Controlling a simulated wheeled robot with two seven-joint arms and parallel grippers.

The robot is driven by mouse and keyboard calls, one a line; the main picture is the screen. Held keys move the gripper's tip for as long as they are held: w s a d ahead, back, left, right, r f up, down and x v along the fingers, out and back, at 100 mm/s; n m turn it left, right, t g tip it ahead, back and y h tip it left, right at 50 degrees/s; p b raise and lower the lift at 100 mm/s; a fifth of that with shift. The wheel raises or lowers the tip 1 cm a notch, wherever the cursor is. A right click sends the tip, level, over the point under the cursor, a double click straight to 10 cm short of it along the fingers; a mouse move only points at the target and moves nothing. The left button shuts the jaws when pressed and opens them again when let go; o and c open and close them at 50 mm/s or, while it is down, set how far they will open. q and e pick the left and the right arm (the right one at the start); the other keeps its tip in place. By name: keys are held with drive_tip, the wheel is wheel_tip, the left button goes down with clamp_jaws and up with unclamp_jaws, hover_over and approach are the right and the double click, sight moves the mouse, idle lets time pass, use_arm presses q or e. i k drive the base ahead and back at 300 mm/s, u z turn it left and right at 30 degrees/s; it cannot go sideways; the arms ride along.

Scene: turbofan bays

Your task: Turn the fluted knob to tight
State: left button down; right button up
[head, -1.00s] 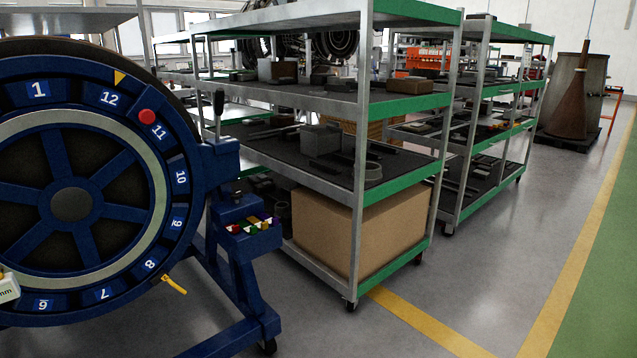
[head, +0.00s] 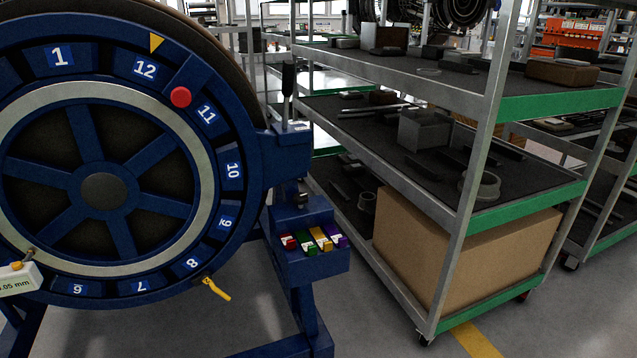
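A big blue wheel (head: 105,189) with numbered pockets fills the left of the head view. I cannot make out a clearly fluted knob. A round red knob (head: 180,97) sits on the wheel's rim between 12 and 11. A small dark knob-like part (head: 302,197) stands on the blue bracket (head: 303,213) right of the wheel; its surface is too small to read. A dark upright handle (head: 288,80) rises above the bracket. No tight marking is readable. Neither of my grippers is in view.
A yellow lever (head: 216,289) hangs at the wheel's lower right. A white gauge (head: 18,280) reading ".05 mm" is at the left edge. A tray of coloured tags (head: 310,239) is on the stand. A shelf rack (head: 453,240) blocks the right; some floor (head: 385,335) is clear.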

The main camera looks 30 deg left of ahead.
sight(300, 198)
drive_tip(key=u, duration=0.6)
drive_tip(key=i, duration=0.95)
drive_tip(key=u, duration=1.2)
drive_tip(key=i, duration=0.25)
drive_tip(key=u, duration=0.25)
